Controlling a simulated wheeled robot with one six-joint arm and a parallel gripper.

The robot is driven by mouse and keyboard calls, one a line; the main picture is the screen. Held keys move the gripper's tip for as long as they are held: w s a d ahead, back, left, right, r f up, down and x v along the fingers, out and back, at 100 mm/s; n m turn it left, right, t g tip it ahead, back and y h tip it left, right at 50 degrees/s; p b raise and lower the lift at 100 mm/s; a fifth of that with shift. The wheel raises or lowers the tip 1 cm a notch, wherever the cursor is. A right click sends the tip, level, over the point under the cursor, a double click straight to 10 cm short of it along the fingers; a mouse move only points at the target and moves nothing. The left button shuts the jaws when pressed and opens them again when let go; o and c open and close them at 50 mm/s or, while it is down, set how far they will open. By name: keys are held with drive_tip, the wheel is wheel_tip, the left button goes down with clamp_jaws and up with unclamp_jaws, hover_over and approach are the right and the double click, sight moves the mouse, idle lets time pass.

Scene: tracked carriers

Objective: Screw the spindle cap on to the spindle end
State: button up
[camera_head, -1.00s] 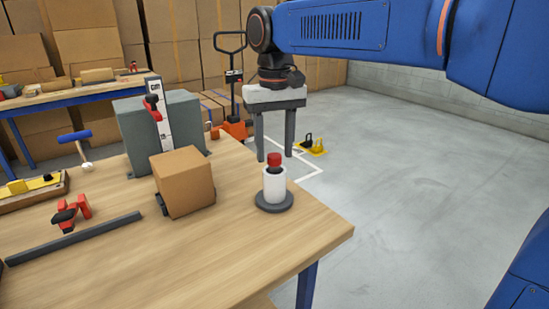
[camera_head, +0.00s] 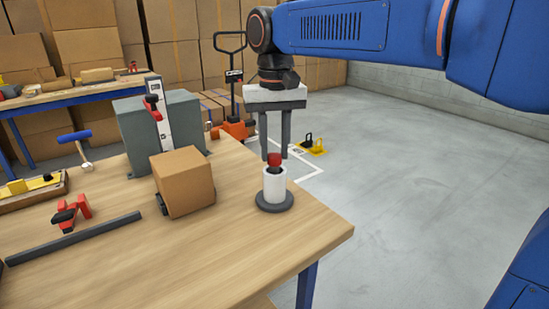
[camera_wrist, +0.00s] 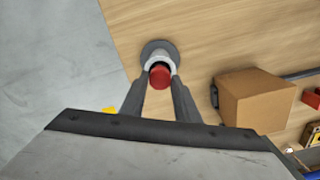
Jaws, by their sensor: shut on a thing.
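The red spindle cap (camera_head: 274,159) sits at the top of the white upright spindle (camera_head: 275,186), with a short dark part between them. The spindle stands on a dark round base (camera_head: 275,206) near the right edge of the wooden table. My gripper (camera_head: 275,156) points straight down over it, shut on the red cap, one finger on each side. In the wrist view the cap (camera_wrist: 160,76) lies between the two fingertips, with the white spindle behind it. I cannot tell how far the cap is seated on the spindle end.
A cardboard box (camera_head: 184,184) stands left of the spindle, with a grey block (camera_head: 160,128) behind it. The table's front right is clear.

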drive_tip(key=m, duration=0.7)
drive_tip(key=shift+m, duration=0.6)
drive_tip(key=shift+m, duration=0.3)
drive_tip(key=shift+m, duration=0.9)
drive_tip(key=m, duration=0.3)
drive_tip(key=shift+m, duration=0.4)
drive_tip(key=m, duration=0.3)
drive_tip(key=shift+m, duration=0.3)
drive_tip(key=m, duration=0.9)
drive_tip(key=shift+m, duration=0.4)
